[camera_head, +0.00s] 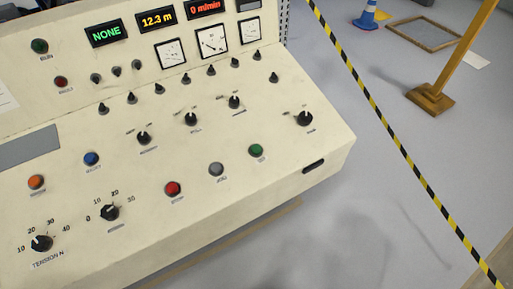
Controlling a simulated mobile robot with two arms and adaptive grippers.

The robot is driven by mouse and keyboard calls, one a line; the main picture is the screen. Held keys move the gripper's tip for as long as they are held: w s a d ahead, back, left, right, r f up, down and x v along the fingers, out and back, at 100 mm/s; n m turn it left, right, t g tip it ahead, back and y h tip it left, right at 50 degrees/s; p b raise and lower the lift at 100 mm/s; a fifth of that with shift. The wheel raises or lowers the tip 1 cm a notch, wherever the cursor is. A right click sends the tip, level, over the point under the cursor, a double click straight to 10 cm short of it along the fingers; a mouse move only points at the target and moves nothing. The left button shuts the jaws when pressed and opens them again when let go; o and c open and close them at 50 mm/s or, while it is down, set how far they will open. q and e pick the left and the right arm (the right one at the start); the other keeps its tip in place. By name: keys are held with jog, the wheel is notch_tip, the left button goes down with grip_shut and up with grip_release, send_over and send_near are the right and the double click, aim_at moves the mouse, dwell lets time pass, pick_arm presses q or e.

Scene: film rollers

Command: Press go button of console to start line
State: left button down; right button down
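The console (120,240) is a cream sloped panel filling the left and middle of the head view. A green button (257,150) sits at the right of its lower button row, with a small label too blurred to read. To its left are a grey button (216,169) and a red button (173,188). Another green round button or lamp (39,46) is on the upright panel at upper left. I cannot read which one is marked go. Displays read "NONE" (106,33), "12.3 m" (157,19) and "0 m/min" (205,7). Neither gripper is in view.
Black knobs (304,118) and small switches surround the buttons. Blue (91,158) and orange (36,181) buttons lie further left. Yellow-black floor tape (390,135) runs right of the console.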

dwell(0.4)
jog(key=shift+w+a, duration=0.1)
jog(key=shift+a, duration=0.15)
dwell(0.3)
